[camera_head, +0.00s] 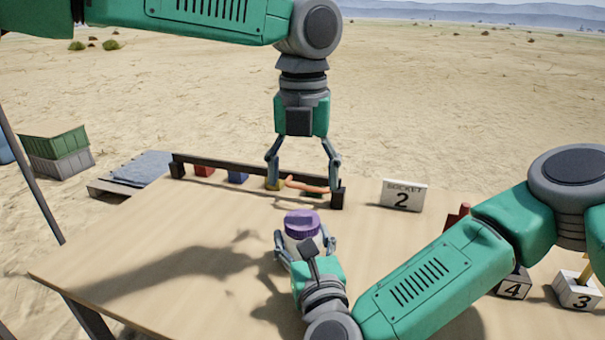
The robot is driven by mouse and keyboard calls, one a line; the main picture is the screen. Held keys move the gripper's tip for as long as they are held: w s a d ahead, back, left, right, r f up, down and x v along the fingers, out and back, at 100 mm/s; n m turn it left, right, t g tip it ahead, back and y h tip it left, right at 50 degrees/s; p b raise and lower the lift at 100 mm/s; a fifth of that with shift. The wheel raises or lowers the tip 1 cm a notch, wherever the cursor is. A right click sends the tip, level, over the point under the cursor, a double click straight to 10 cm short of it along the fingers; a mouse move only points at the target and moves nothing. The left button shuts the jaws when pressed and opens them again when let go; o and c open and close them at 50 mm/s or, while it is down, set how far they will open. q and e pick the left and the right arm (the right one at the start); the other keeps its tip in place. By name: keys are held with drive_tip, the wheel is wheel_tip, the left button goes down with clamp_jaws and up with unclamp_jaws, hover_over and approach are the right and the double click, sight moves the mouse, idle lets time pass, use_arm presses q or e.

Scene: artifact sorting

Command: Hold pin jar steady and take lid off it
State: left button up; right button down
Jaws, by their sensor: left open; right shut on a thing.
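The pin jar (301,241) stands on the table, with a pale body and a purple lid (302,223) on top. My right gripper (305,248) is shut around the jar's body, reaching in from the near side; its fingers and wrist hide much of the lower jar. My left gripper (303,183) points straight down with its fingers spread wide. It is empty and appears above and beyond the lid, apart from it.
A dark rail (255,173) runs along the table's back edge, with red and blue blocks and an orange item near it. A "bucket 2" sign (403,196) stands at back right. Numbered blocks 4 (513,287) and 3 (577,294) are at right. The table's left side is clear.

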sight(302, 218)
use_arm(q)
drive_tip(key=shift+m, duration=0.9)
drive_tip(key=shift+f, duration=0.25)
wheel_tip(302, 218, down, 8)
drive_tip(key=shift+r, duration=0.25)
drive_tip(key=shift+c, duration=0.4)
